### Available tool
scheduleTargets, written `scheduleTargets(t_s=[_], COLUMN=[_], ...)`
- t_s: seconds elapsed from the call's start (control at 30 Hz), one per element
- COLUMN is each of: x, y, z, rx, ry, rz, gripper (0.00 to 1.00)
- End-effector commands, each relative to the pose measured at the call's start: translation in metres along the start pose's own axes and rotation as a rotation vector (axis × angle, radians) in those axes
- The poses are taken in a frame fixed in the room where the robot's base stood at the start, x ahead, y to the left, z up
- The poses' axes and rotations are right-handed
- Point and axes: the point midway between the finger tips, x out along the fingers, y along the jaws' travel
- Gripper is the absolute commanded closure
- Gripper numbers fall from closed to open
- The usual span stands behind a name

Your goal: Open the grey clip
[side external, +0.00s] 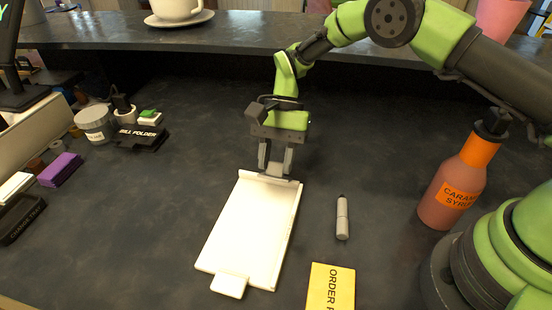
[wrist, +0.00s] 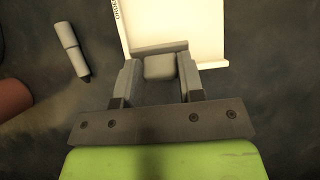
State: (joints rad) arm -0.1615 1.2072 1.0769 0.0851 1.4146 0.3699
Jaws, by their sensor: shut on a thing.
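A white clipboard (side external: 250,228) lies on the dark counter, with a small tab at its near end. It also shows in the wrist view (wrist: 200,25). The grey clip (wrist: 160,67) is at the board's far end, with a block-shaped lever and a flat bar across the board's edge. My gripper (side external: 276,163) is over that end, pointing down. In the wrist view my gripper (wrist: 160,82) has one finger on each side of the lever and is shut on it. In the side view the fingers hide most of the clip. The bar appears down against the board.
A grey marker (side external: 342,218) lies right of the board, and a yellow order pad (side external: 330,288) is at the near edge. A caramel syrup bottle (side external: 458,185) stands at right. A black bill folder (side external: 141,136) and a purple block (side external: 60,170) are at left. Counter between is clear.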

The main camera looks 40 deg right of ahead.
Motion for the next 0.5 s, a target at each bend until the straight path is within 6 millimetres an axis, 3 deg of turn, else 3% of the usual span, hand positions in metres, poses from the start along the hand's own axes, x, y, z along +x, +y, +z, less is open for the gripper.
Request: scheduleTargets(t_s=[0.13, 0.17, 0.27, 0.5], x=[0.0000, 0.0000, 0.0000, -0.0001], y=[-0.0003, -0.0003, -0.0003, -0.0002], z=[0.0002, 0.0003, 0.0003, 0.0003], rx=[-0.002, -0.002, -0.002, -0.001], ry=[0.001, 0.001, 0.001, 0.002], rz=[-0.001, -0.001, -0.001, 0.000], gripper=[0.88, 0.60, 0.38, 0.38])
